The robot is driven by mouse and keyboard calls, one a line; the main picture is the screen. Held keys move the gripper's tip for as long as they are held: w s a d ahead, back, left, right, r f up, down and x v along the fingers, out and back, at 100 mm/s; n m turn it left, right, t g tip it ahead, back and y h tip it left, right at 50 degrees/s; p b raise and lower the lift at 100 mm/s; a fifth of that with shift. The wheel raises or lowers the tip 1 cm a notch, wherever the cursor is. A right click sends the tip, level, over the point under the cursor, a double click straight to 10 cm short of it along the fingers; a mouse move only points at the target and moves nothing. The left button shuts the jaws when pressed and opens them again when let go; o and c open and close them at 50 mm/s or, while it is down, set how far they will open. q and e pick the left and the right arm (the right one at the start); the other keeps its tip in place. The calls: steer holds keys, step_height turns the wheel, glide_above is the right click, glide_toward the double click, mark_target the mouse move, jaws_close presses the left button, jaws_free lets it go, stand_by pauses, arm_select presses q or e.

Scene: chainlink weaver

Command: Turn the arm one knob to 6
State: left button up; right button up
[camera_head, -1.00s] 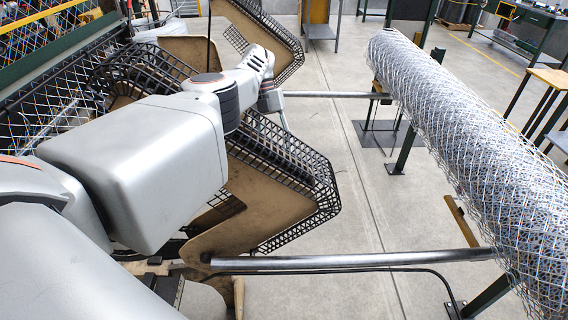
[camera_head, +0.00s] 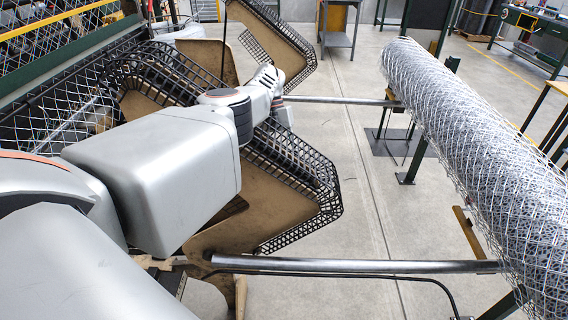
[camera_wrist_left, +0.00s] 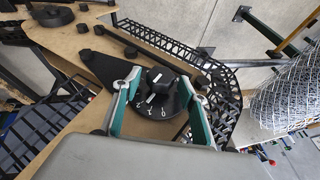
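The black knob (camera_wrist_left: 160,80) stands on a dark dial plate (camera_wrist_left: 178,103) with white digits in the left wrist view. White marks show on the knob, but which number it points to is too small to tell. My left gripper (camera_wrist_left: 160,77) is open, its grey and teal fingers on either side of the knob with visible gaps. I cannot tell how far the fingertips are above the plate. In the head view my left arm reaches over the tan panel (camera_head: 290,200), and the knob and fingers are hidden there. My right gripper is not in view.
A black lattice track (camera_head: 300,165) edges the tan panel. A large wire mesh roll (camera_head: 470,140) lies to the right, with a metal bar (camera_head: 360,265) running toward it. Small black blocks (camera_wrist_left: 86,55) sit on the panel near the dial plate. Open floor lies between panel and roll.

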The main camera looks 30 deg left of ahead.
arm_select(q)
steer(key=c, duration=0.9)
steer(key=shift+a+t+h+p, duration=0.1)
steer(key=shift+t+h+p, duration=0.25)
steer(key=shift+h, duration=0.25)
steer(key=o, duration=1.1)
step_height(320, 180, up, 10)
